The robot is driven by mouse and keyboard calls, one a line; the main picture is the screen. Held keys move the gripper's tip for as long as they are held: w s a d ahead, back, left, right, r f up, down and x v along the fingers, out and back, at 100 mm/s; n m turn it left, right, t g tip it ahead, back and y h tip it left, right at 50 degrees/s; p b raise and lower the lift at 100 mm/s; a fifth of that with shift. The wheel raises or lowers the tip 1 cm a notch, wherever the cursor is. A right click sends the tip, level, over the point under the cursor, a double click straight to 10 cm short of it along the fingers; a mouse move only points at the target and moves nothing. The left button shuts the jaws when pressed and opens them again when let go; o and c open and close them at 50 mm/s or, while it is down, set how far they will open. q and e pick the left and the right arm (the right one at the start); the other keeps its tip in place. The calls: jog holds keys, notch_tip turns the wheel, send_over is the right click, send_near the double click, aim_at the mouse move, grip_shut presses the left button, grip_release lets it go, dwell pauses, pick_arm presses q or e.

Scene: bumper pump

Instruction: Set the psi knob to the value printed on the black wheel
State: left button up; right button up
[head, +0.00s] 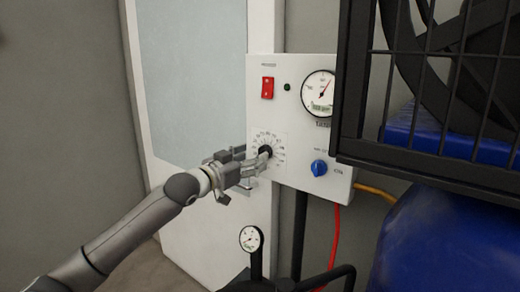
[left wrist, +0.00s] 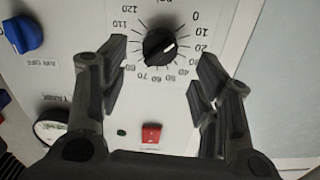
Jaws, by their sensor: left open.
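The psi knob (head: 265,152) is black and sits in a printed number dial on a white panel (head: 262,95). In the left wrist view the psi knob (left wrist: 158,45) lies between my finger pads, with gaps on both sides. Its white mark points between about 10 and 20. My left gripper (head: 258,160) is open in front of the knob and partly covers the dial; its fingers also show in the left wrist view (left wrist: 163,58). A black spoked wheel (head: 482,35) is behind a black cage at the upper right. I cannot read a value on it. My right gripper is not in view.
The panel also has a red switch (head: 267,88), a round gauge (head: 318,92) and a blue knob (head: 319,168). The black cage (head: 425,165) and blue tank (head: 440,235) crowd the right. A small gauge (head: 250,239) stands below. The left side is clear.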

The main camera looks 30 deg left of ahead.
aim_at(265, 148)
pick_arm(q)
jog(key=w, duration=0.1)
jog(key=w+p, duration=0.1)
jog(key=w, duration=0.2)
jog(key=shift+w+d, duration=0.25)
jog(key=shift+c, duration=0.5)
jog(key=c, duration=0.9)
